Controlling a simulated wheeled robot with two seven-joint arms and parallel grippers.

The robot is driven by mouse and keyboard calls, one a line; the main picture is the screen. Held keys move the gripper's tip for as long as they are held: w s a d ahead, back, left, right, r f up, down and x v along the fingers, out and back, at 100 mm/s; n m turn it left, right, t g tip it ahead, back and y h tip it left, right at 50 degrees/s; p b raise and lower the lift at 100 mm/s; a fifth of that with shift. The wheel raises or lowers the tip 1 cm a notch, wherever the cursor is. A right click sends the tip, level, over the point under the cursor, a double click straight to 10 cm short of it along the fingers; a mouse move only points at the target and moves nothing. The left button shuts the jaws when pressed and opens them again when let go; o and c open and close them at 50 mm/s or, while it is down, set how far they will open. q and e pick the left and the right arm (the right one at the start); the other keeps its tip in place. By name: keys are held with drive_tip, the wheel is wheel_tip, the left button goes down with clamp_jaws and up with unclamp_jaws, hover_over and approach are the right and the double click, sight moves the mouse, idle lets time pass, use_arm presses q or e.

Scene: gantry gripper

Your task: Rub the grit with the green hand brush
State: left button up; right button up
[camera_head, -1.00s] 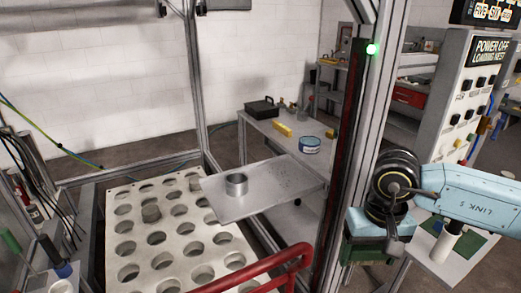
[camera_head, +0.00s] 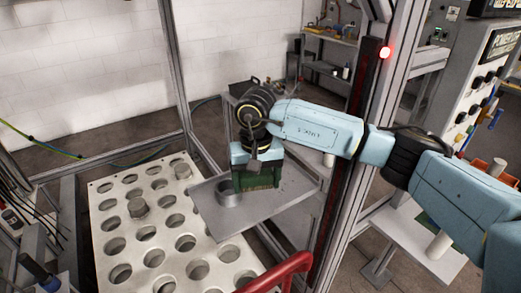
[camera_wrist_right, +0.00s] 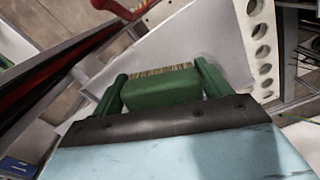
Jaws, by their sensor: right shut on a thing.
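My right gripper (camera_head: 256,172) reaches in from the right over the grey metal plate (camera_head: 215,226). It is shut on the green hand brush (camera_wrist_right: 160,90), whose pale bristles show between the green fingers in the right wrist view. In the head view the brush is a dark green block under the gripper, over the middle of the plate; I cannot tell whether the bristles touch it. No grit is clear to me now; the arm and brush hide part of the plate. My left gripper is out of view.
A metal ring (camera_head: 229,193) sits on the plate just left of the brush. A white panel with round holes (camera_head: 120,205) lies to the left, with a grey plug in it. A red rail (camera_head: 280,272) crosses in front. A frame post (camera_head: 345,150) stands to the right.

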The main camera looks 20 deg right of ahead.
sight(278, 193)
drive_tip(key=w+r+m+p, duration=0.1)
drive_tip(key=p, duration=0.1)
drive_tip(key=w+d+r+m+p, duration=0.1)
drive_tip(key=shift+w+d+p, duration=0.2)
drive_tip(key=shift+d+p, duration=0.05)
drive_tip(key=shift+p, duration=0.15)
drive_tip(key=shift+w+d+f+m+p, duration=0.1)
drive_tip(key=shift+d+f+m+p, duration=0.05)
drive_tip(key=shift+d+m+p, duration=0.4)
drive_tip(key=shift+w+d+f+m+p, duration=0.15)
drive_tip(key=shift+d+m+p, duration=0.25)
drive_tip(key=shift+p, duration=0.25)
drive_tip(key=shift+s+d+f+m+p, duration=0.15)
drive_tip(key=shift+d+f+m+p, duration=0.2)
drive_tip(key=shift+f, duration=0.05)
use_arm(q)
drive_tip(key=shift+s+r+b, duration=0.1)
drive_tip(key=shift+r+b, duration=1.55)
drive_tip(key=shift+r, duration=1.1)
use_arm(e)
drive_tip(key=shift+f, duration=3.05)
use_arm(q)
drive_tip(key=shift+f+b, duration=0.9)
use_arm(e)
drive_tip(key=shift+f, duration=1)
drive_tip(key=shift+d, duration=0.15)
